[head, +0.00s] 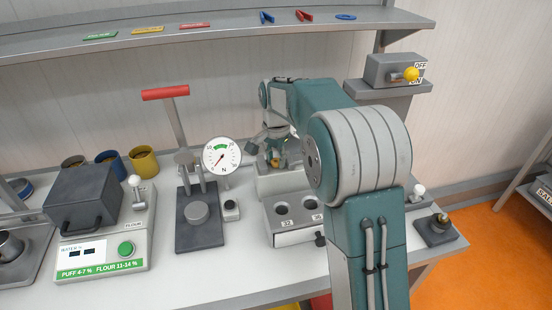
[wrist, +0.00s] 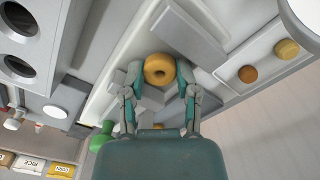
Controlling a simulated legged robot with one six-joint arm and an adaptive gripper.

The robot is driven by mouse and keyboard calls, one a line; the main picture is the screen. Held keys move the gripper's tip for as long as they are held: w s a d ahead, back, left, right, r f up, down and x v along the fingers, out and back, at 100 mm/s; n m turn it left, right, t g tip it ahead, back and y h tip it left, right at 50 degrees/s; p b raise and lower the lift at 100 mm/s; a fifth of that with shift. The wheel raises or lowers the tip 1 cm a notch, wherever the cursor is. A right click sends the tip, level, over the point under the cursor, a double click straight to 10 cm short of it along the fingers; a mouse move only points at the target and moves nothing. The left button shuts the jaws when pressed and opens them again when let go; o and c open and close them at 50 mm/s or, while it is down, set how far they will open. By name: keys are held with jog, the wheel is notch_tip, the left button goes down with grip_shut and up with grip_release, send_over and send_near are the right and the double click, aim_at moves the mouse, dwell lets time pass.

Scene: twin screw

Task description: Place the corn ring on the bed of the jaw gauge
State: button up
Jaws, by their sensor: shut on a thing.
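The corn ring (wrist: 160,70) is a tan-orange ring with a dark hole, held between the two fingertips of my gripper (wrist: 160,82) in the wrist view. In the head view my gripper (head: 272,144) points down behind my arm, with a small orange spot of the ring (head: 276,162) below it. The ring is over a grey fixture (head: 280,184) that seems to be the jaw gauge. Its pale bed and grey blocks (wrist: 184,34) show around the ring in the wrist view. I cannot tell whether the ring touches the bed. My arm hides the fixture's right part.
A block with two holes (head: 291,237) stands in front of the fixture. A dial gauge (head: 221,155) and dark press (head: 197,235) stand left. A switch box (head: 390,71) is above right.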

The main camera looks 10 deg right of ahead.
aim_at(275, 161)
jog(key=o, duration=0.4)
jog(key=shift+a, duration=0.1)
notch_tip(275, 161, up, 11)
jog(key=s+r+n+t, duration=0.1)
jog(key=s+r+n, duration=0.1)
jog(key=s+r, duration=0.45)
jog(key=s+f+n+t, duration=0.1)
jog(key=s+f+n, duration=0.1)
jog(key=s, duration=0.6)
jog(key=s+f+n+t, duration=0.2)
jog(key=s+f+n, duration=0.1)
jog(key=s, duration=0.6)
jog(key=s+f+n+t, duration=0.1)
jog(key=s+f, duration=0.3)
jog(key=s, duration=0.4)
jog(key=shift+s+f+n+t, duration=0.2)
jog(key=shift+s+n+t, duration=0.15)
jog(key=shift+n, duration=0.55)
